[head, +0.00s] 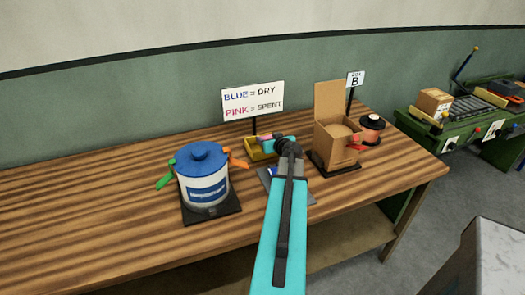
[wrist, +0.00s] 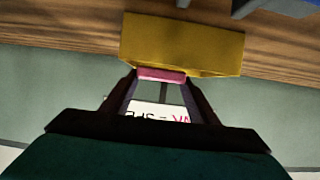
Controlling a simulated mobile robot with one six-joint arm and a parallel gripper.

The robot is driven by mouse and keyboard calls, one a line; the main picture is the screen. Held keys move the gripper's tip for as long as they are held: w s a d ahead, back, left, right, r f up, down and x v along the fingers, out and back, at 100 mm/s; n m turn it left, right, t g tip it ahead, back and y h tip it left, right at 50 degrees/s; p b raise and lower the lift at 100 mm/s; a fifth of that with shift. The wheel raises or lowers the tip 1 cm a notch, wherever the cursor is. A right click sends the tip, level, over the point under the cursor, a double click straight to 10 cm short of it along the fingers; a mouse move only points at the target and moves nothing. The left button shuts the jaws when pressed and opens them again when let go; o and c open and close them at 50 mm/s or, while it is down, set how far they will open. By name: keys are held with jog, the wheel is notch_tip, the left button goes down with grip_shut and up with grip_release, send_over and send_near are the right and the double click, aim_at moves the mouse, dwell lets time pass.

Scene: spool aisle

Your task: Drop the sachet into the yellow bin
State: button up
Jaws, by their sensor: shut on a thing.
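My gripper (head: 270,137) is shut on a small pink sachet (wrist: 161,74), which lies across the fingertips in the wrist view. The sachet also shows as a pink patch at the end of my arm in the head view (head: 264,136). The yellow bin (wrist: 182,40) is just beyond the fingertips in the wrist view. In the head view the yellow bin (head: 255,154) stands on the wooden table, with the sachet above its upper part. The arm hides part of the bin. I cannot tell whether the sachet is inside the rim or over it.
A sign (head: 252,101) stands behind the bin, reading blue dry, pink spent. A blue-lidded pot (head: 203,180) with green and orange clamps stands left. An open cardboard box (head: 335,145) and a copper-coloured spool (head: 371,130) stand right. The table (head: 90,215) is clear at far left.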

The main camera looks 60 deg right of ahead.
jog(key=o, duration=1.1)
jog(key=shift+s+a, duration=0.1)
jog(key=p+v, duration=0.1)
jog(key=v, duration=0.2)
jog(key=p+v, duration=0.2)
jog(key=v, duration=0.2)
jog(key=p+v, duration=0.1)
jog(key=v, duration=0.3)
jog(key=shift+r+p, duration=0.3)
jog(key=shift+p, duration=0.1)
jog(key=p+v, duration=0.2)
jog(key=p, duration=0.6)
jog(key=shift+p, duration=0.3)
jog(key=shift+s+a+p, duration=0.15)
jog(key=shift+p, duration=0.55)
